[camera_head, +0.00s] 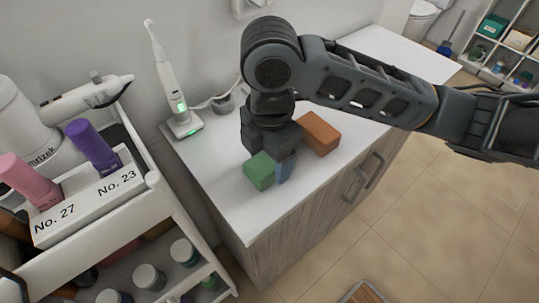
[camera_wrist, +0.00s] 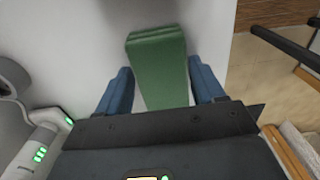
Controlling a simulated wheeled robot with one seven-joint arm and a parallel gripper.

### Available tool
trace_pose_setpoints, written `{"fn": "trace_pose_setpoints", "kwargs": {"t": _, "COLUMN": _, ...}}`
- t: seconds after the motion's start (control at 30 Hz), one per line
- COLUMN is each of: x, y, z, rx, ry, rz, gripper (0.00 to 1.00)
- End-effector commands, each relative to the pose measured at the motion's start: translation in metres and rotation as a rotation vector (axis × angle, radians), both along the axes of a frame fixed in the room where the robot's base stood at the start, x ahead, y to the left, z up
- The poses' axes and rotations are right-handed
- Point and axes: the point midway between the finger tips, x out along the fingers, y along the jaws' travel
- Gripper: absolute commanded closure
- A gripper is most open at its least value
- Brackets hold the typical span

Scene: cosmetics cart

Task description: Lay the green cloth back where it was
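The green cloth (camera_head: 259,171) is a folded, block-like bundle on the white counter top, close to its front edge. In the wrist view the green cloth (camera_wrist: 160,65) lies between the two blue fingers. My gripper (camera_head: 283,172) points down at the cloth, and one blue finger shows at the cloth's right side. In the wrist view my gripper (camera_wrist: 163,88) has its fingers wide apart, with a narrow light gap on the cloth's left; contact on the right side is unclear. Part of the cloth is hidden by the gripper body.
A brown folded block (camera_head: 320,133) lies on the counter (camera_head: 215,185) just behind my gripper. A white electric toothbrush (camera_head: 172,90) on its lit stand is at the back left. A cart (camera_head: 150,205) with bottles stands left. The counter's right part looks clear.

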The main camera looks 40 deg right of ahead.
Motion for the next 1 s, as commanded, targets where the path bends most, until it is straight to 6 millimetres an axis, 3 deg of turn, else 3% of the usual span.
{"fn": "trace_pose_setpoints", "kwargs": {"t": 0.2, "x": 0.000, "y": 0.000, "z": 0.000, "rx": 0.000, "ry": 0.000, "rz": 0.000, "gripper": 0.11}}
{"fn": "trace_pose_setpoints", "kwargs": {"t": 0.57, "x": 0.000, "y": 0.000, "z": 0.008, "rx": 0.000, "ry": -0.002, "rz": 0.001, "gripper": 0.11}}
{"fn": "trace_pose_setpoints", "kwargs": {"t": 1.0, "x": 0.001, "y": -0.001, "z": 0.092, "rx": -0.004, "ry": -0.004, "rz": 0.003, "gripper": 0.11}}
